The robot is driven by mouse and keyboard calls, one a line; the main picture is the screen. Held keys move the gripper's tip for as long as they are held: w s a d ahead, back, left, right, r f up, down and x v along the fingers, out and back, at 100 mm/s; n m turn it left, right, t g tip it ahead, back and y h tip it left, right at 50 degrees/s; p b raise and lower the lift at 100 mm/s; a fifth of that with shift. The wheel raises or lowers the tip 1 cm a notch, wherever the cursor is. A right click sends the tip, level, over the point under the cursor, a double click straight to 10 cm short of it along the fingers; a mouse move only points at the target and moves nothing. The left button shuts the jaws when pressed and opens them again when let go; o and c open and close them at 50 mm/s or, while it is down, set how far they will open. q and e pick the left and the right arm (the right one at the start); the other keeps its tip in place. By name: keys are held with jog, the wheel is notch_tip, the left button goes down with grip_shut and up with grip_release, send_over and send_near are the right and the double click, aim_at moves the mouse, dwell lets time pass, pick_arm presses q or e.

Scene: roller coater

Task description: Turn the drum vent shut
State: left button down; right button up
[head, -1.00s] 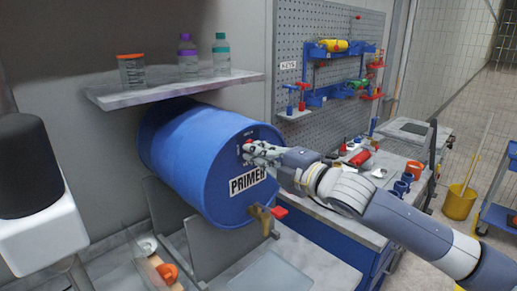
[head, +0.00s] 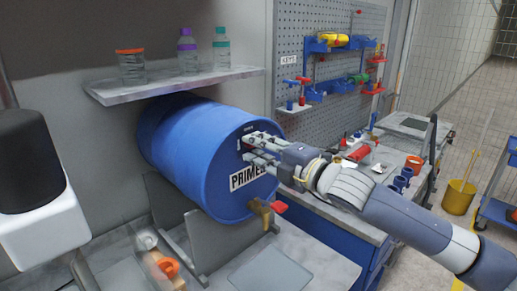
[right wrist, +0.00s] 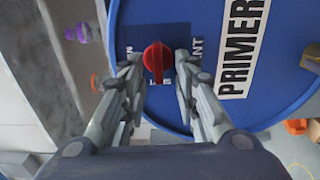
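The blue drum (head: 190,150) lies on its side in a cradle, its end with the PRIMER label (head: 247,177) facing out. The vent is a red knob (right wrist: 158,62) on a dark blue panel above the label. In the right wrist view the knob's bar points toward the bottom of the picture. My right gripper (right wrist: 157,62) is open, its fingers on either side of the knob with small gaps. In the head view the right gripper (head: 246,147) is at the drum's end and its fingers mostly hide the knob. My left gripper is out of view.
A brass tap with a red handle (head: 279,207) sticks out low on the drum. A shelf with bottles (head: 175,83) hangs above it. A workbench (head: 340,222) with small items and a pegboard (head: 345,115) stand to the right.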

jog(key=shift+d, duration=0.1)
jog(key=v, duration=1.2)
